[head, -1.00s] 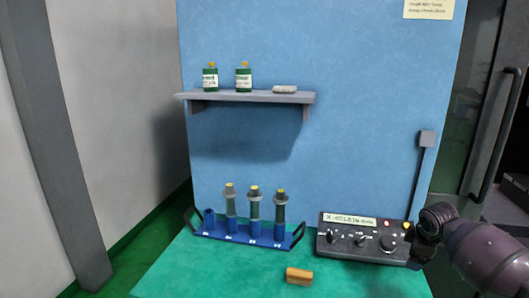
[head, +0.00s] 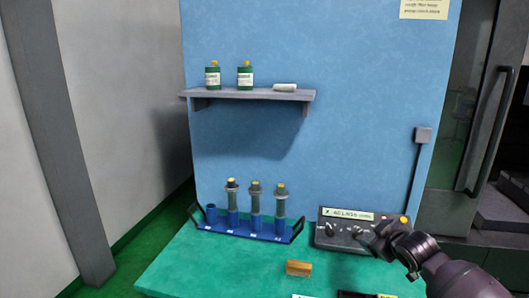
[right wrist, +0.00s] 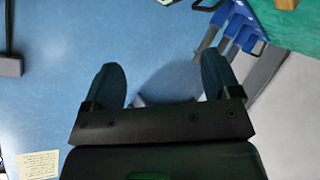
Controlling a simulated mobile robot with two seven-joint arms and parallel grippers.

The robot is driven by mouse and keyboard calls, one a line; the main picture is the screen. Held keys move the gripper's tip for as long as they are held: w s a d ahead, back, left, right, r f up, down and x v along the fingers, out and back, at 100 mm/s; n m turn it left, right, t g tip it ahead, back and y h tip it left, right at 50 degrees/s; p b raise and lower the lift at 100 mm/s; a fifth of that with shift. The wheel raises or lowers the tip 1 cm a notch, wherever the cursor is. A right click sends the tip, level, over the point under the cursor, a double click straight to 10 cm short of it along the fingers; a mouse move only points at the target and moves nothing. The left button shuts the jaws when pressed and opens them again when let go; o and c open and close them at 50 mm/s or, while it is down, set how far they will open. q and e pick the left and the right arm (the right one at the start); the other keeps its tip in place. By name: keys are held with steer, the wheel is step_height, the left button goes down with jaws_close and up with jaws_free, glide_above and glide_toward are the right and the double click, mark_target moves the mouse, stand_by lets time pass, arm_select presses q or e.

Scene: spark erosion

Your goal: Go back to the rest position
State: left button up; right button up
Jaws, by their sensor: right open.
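My right gripper (head: 368,236) comes in from the lower right in the head view, in front of the control box (head: 338,224). It covers part of the box's knobs. In the right wrist view my right gripper (right wrist: 160,80) is open, its two dark fingers wide apart with nothing between them. My left gripper is not in view.
A blue rack (head: 240,233) with several tubes stands on the green tabletop (head: 210,267). A wooden block (head: 298,268) lies in front. A grey shelf (head: 250,95) holds two green bottles and a pale object. A dark item (head: 352,295) shows at the bottom edge.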

steer(key=s+a+f+m+t+y, duration=0.1)
steer(key=s+a+f, duration=0.25)
steer(key=s, duration=0.25)
steer(key=s+a+f+m+t, duration=0.1)
steer(key=s+a+f+m, duration=0.1)
steer(key=s+f, duration=0.35)
steer(key=s+f+m+g+h, duration=0.1)
steer(key=s+f, duration=0.3)
steer(key=s, duration=0.4)
steer(key=s+d+f+m+g+h+b, duration=0.1)
steer(key=s+f+m, duration=0.1)
steer(key=s+f, duration=0.3)
steer(key=s+f+m+g, duration=0.1)
steer(key=s+f, duration=0.4)
steer(key=s, duration=0.8)
steer(key=shift+s+d+m+h+b, duration=0.25)
steer(key=shift+m+h+b, duration=0.05)
steer(key=shift+h, duration=0.1)
